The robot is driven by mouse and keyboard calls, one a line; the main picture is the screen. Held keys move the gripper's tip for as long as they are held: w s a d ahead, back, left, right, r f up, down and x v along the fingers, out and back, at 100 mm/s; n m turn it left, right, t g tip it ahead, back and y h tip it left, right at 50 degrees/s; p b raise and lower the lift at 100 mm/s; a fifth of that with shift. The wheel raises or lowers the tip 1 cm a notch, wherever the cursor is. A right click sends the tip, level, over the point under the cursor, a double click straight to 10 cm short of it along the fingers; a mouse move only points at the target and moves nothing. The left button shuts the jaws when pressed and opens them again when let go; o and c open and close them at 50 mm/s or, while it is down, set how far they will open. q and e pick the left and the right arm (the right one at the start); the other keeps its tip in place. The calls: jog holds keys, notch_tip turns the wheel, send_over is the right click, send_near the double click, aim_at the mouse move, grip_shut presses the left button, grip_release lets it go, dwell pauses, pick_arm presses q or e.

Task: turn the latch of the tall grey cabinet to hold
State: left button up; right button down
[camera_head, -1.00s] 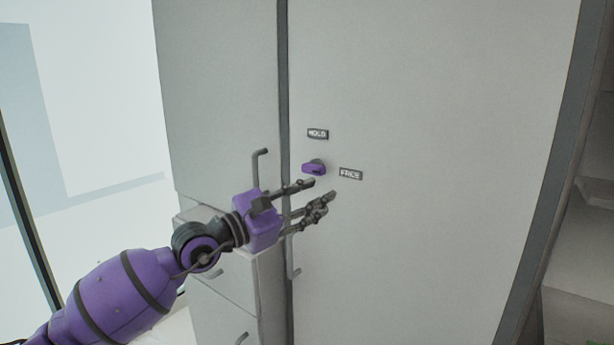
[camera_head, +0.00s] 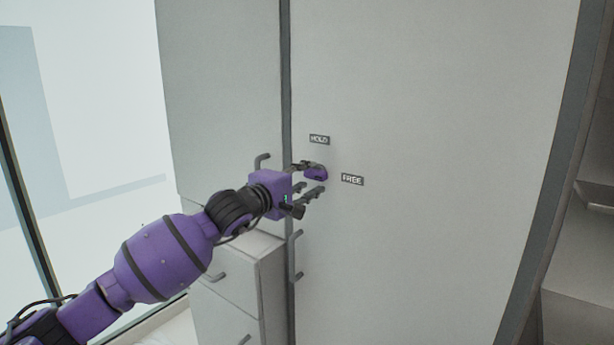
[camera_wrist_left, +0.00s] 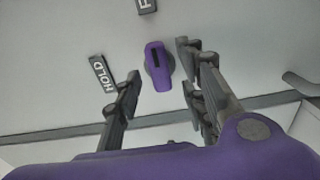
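The tall grey cabinet (camera_head: 430,120) fills the middle of the head view. Its purple latch (camera_head: 317,174) sits near the left edge of the door, below the HOLD label (camera_head: 319,140) and left of the FREE label (camera_head: 352,179). My left gripper (camera_head: 312,180) is at the latch and partly covers it. In the left wrist view, the latch (camera_wrist_left: 157,68) lies between the open fingers of my left gripper (camera_wrist_left: 160,72), with gaps on both sides. Its dark stripe runs roughly along the line to the partly cropped FREE label (camera_wrist_left: 147,5). My right gripper is not in view.
Below stands a drawer unit (camera_head: 238,275) with handles, under my left arm. Open shelves (camera_head: 585,250) are at the far right. The door face around the labels is clear.

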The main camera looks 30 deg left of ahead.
pick_arm(q)
jog(key=shift+w, duration=0.3)
grip_shut()
